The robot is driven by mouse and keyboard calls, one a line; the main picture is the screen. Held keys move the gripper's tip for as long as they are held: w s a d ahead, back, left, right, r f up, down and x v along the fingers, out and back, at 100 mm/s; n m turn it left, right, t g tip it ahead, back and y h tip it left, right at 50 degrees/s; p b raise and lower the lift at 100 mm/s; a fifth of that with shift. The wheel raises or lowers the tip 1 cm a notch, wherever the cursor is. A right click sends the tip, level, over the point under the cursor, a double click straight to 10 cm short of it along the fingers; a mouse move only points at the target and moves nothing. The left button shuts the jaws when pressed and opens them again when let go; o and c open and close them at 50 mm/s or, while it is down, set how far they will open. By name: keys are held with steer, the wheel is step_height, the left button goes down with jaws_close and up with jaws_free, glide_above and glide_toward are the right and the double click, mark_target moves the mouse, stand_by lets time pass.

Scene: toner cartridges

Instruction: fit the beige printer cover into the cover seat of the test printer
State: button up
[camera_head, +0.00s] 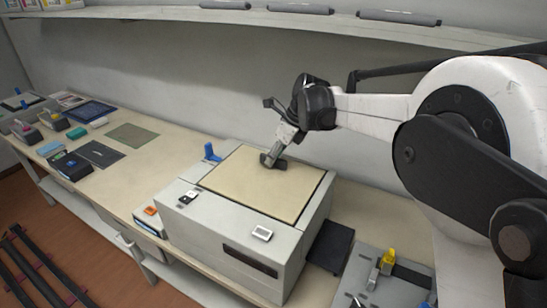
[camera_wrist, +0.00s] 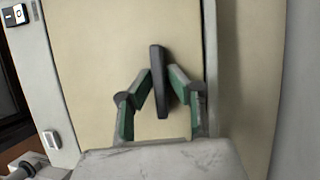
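The beige printer cover (camera_head: 255,187) is a flat panel lying within the top frame of the grey printer (camera_head: 225,240). A thin dark line runs along its right edge; I cannot tell whether it is fully down in the seat. It fills much of the wrist view (camera_wrist: 100,60). A dark upright handle (camera_wrist: 158,60) stands on the cover towards the back right. My gripper (camera_head: 271,160) reaches down to this handle. In the wrist view my gripper's green-padded fingers (camera_wrist: 160,75) close in on both sides of the handle, with their tips against it.
A blue clip-like piece (camera_head: 211,152) stands at the printer's back left. Grey fixtures with a yellow piece (camera_head: 388,257) lie at right. Mats and cartridges (camera_head: 70,165) lie along the bench at left. A wall shelf (camera_head: 290,20) runs above, behind my arm.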

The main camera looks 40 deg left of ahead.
steer(key=shift+o, duration=1.3)
steer(key=shift+r+p, duration=0.45)
steer(key=shift+r, duration=0.1)
steer(key=v, duration=0.7)
steer(key=shift+r+b, duration=0.3)
steer(key=shift+b, duration=0.05)
steer(key=shift+d, duration=0.1)
